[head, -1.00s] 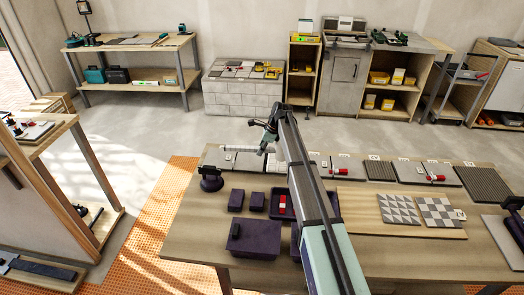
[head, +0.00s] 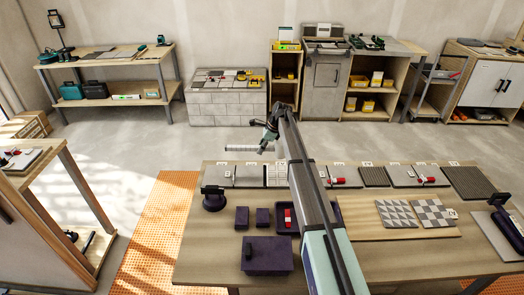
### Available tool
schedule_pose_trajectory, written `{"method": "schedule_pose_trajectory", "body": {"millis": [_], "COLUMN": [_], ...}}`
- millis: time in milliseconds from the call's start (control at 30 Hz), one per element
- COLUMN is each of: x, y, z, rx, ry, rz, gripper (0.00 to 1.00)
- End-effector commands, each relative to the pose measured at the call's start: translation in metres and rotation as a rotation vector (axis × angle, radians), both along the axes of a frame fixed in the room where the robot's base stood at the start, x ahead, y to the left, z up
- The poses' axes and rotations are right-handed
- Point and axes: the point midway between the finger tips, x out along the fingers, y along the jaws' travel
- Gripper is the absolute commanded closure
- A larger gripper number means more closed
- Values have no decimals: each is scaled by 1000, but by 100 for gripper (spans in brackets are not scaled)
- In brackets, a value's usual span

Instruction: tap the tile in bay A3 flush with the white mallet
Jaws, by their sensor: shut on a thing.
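My gripper (head: 266,143) is in the air above the back edge of the workbench, near the left end of a row of tiles. It is shut on a pale, long piece that looks like the white mallet (head: 241,148), which points left and lies nearly level. Below it are grey tiles, one at the far left (head: 216,177) and one beside it (head: 249,177), then a whitish gridded tile (head: 277,176). The small bay labels are too small to read, so I cannot tell which bay is A3. My arm hides part of the row.
The workbench (head: 205,262) carries a dark purple box (head: 267,256), small purple blocks (head: 242,217), a purple round-based item (head: 215,200) and a patterned tile board (head: 420,215). Red-handled pieces (head: 339,181) lie on tiles right of my arm. Floor behind is clear.

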Motion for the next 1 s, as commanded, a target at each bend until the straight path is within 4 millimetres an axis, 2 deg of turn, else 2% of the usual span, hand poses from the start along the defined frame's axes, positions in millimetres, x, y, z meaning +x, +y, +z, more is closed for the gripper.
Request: {"method": "schedule_pose_trajectory", "body": {"millis": [267, 800, 1000], "x": [-1, 0, 0], "y": [0, 0, 0], "z": [-14, -76, -82], "rx": [2, 2, 2], "ry": [-6, -5, -6], "rz": [19, 19, 18], "gripper": [100, 100, 100]}}
